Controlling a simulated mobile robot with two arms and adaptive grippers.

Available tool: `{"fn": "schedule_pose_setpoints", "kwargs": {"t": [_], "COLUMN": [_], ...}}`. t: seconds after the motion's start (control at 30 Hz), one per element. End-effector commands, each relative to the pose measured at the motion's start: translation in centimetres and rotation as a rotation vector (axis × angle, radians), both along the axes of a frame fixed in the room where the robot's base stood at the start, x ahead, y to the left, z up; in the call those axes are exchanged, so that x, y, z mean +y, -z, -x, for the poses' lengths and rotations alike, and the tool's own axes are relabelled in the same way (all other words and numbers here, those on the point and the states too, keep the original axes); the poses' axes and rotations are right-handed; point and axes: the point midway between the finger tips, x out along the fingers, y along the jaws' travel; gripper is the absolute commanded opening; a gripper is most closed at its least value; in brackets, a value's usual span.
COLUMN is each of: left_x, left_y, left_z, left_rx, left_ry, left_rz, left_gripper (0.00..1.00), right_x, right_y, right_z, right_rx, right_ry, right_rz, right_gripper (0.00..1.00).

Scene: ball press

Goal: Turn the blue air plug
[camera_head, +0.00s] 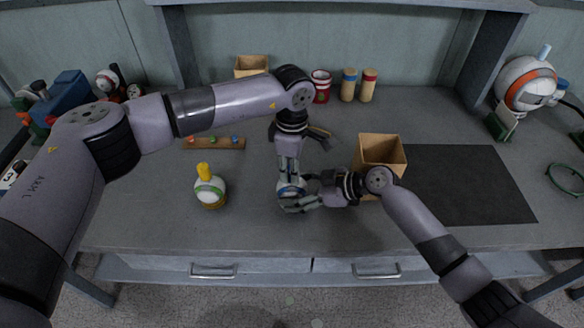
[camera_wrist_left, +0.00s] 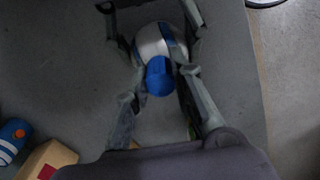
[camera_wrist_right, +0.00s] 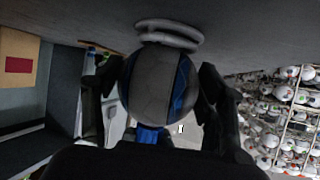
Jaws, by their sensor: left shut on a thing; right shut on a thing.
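The ball (camera_head: 290,190) is pale grey and white with a blue stripe, standing on the table near its front middle. It also shows in the left wrist view (camera_wrist_left: 150,42) and fills the middle of the right wrist view (camera_wrist_right: 152,85), with a white ring base (camera_wrist_right: 168,34). The blue air plug (camera_wrist_left: 160,76) is on its top; it also shows in the right wrist view (camera_wrist_right: 150,134). My left gripper (camera_head: 290,180) comes from above, its fingers on either side of the plug. My right gripper (camera_head: 302,200) is shut around the ball from the right. The fingers partly hide the ball in the head view.
A yellow-plugged ball (camera_head: 210,191) stands to the left. An open cardboard box (camera_head: 381,145) is close behind my right gripper, beside a dark mat (camera_head: 470,185). A small wooden rack (camera_head: 213,143) and several cans stand farther back. The front table edge is close.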

Motion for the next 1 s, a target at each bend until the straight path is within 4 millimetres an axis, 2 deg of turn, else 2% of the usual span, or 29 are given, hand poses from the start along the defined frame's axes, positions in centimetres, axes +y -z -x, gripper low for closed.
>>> {"fn": "schedule_pose_setpoints", "kwargs": {"t": [0.03, 0.4, 1.0], "left_x": [-0.08, -0.06, -0.05], "left_y": [-0.33, -0.34, -0.35], "left_z": [-0.12, -0.14, -0.16], "left_rx": [-0.004, -0.005, -0.006], "left_ry": [0.041, 0.28, 0.365], "left_rz": [0.003, 0.002, 0.002], "left_gripper": [0.0, 0.0, 0.0], "right_x": [-0.22, -0.2, -0.18], "right_y": [0.59, 0.61, 0.64], "right_z": [0.19, 0.23, 0.26], "right_rx": [0.008, 0.009, 0.009], "right_ry": [0.0, -0.002, -0.002], "right_rz": [0.01, 0.011, 0.011], "right_gripper": [0.47, 0.47, 0.47]}}
